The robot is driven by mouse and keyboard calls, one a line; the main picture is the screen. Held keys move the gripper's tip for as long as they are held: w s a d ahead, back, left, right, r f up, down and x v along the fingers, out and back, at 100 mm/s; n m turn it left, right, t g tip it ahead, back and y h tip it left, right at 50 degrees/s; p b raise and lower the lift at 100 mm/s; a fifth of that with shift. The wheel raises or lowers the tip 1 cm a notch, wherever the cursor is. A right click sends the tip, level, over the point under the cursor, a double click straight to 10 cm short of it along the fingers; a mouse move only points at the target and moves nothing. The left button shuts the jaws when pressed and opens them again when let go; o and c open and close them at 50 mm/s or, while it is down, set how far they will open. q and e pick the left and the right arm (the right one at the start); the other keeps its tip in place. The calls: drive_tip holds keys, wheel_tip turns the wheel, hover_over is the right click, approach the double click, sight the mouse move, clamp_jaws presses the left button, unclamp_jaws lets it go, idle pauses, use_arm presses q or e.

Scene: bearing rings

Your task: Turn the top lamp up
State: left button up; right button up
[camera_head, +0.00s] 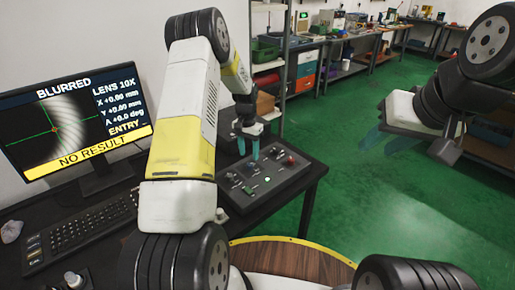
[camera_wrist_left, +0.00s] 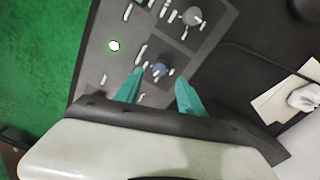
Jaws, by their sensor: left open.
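A dark control panel (camera_head: 290,183) lies on the black desk, with knobs, small white labels and a lit white-green button (camera_head: 267,179). In the left wrist view, a blue knob (camera_wrist_left: 160,68) shows between the teal fingertips of my left gripper (camera_wrist_left: 160,77), and a grey knob (camera_wrist_left: 193,16) is farther up. I cannot read which knob is the top lamp. My left gripper is open, pointing down over the panel; contact with the blue knob cannot be told. My right gripper (camera_head: 385,142) hangs over the green floor at the right, its teal fingers apart.
A monitor (camera_head: 75,120) reads BLURRED, LENS 10X and NO RESULT, beside a blurred grey ring picture. A keyboard (camera_head: 85,228) lies before it. A small knob device (camera_head: 75,280) is at lower left. Shelves and benches line the back. The floor (camera_head: 400,210) at right is clear.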

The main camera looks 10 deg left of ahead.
use_arm(q)
drive_tip(key=shift+r, duration=1.45)
